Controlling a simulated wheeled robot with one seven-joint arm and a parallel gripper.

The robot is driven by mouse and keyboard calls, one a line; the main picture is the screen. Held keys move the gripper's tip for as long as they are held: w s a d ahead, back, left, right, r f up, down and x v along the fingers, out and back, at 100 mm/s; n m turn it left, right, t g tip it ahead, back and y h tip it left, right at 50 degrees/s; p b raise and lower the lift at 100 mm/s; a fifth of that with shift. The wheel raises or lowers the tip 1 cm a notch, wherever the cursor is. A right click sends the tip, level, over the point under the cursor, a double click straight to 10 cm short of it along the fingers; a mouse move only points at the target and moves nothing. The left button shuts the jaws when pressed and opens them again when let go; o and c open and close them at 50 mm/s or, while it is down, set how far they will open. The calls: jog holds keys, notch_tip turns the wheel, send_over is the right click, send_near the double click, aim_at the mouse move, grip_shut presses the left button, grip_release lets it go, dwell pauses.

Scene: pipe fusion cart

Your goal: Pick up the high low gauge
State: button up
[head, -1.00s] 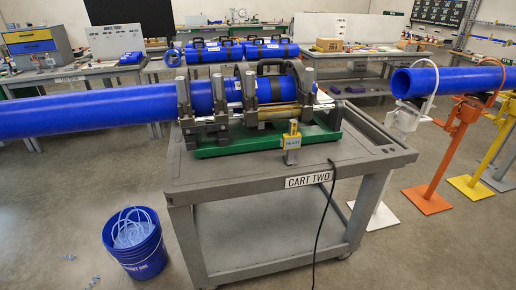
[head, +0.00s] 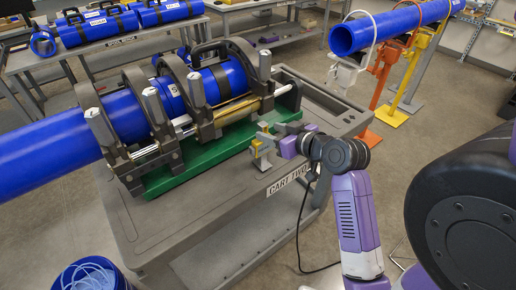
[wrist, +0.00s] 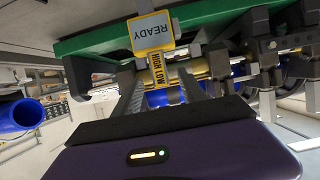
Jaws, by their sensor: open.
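The high low gauge is a small yellow and grey tool. It stands at the cart's front edge in the head view (head: 262,146), partly covered by my gripper. In the wrist view, its yellow HIGH LOW label (wrist: 157,70) shows beside a yellow-rimmed READY plate (wrist: 151,31). My gripper (head: 272,138) reaches in from the right at the gauge. In the wrist view, my gripper's grey fingers (wrist: 162,84) are apart, one on each side of the gauge's label. Whether either finger touches it, I cannot tell.
The gauge is beside the fusion machine's green base (head: 215,152), with grey clamps and a blue pipe (head: 50,142), on the grey cart (head: 125,222). A black cable (head: 302,225) hangs from the cart front. Another blue pipe (head: 375,30) rests on stands behind.

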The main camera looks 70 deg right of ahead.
jog(key=shift+x, duration=1.25)
jog(key=shift+p+x, duration=0.75)
jog(key=shift+x, duration=1.85)
grip_shut()
